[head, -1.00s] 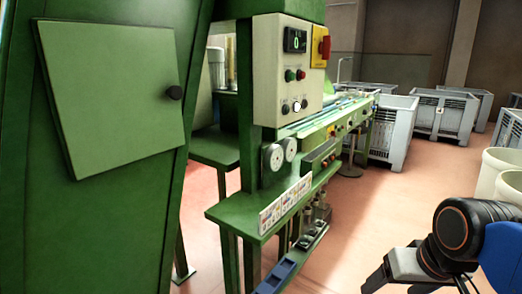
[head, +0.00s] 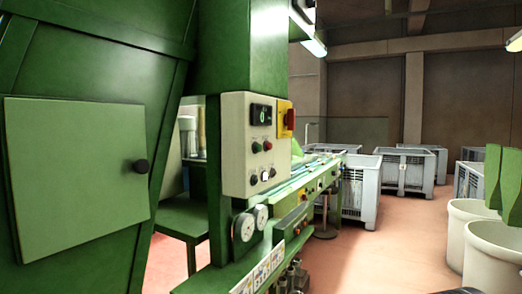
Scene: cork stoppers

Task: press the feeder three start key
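A cream control box (head: 235,150) is mounted on the green machine. More small buttons (head: 304,196) sit along the conveyor side behind. I cannot read any label, so I cannot tell which key is the feeder three start key. My gripper is not in view.
A large green cabinet with a door (head: 75,175) fills the left. Two round gauges (head: 243,227) are below the box. Grey crates (head: 403,170) stand behind, and pale bins (head: 492,250) stand at the right. The reddish floor (head: 390,245) between is clear.

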